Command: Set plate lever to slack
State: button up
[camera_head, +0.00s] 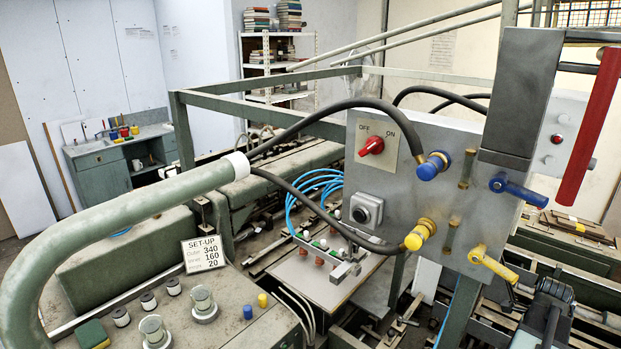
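A grey metal control panel (400,205) stands at centre right. A blue lever (518,190) sticks out at its right edge, pointing right and slightly down. A yellow lever (492,263) sits at its lower right corner, also pointing right and down. No label naming either as the plate lever, and no slack marking, is readable. A dark jointed part at the lower right, which looks like my gripper (553,302), is below and right of the yellow lever, apparently apart from it. Its fingers are not clear, and I see nothing held.
A red switch (371,146) sits between OFF and ON marks. A long red handle (590,125) hangs at the upper right. Blue (432,166) and yellow (420,235) connectors carry black hoses left of the levers. A thick green pipe (110,215) curves across the left foreground.

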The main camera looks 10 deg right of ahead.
aim_at(400, 320)
jog(key=k, duration=0.95)
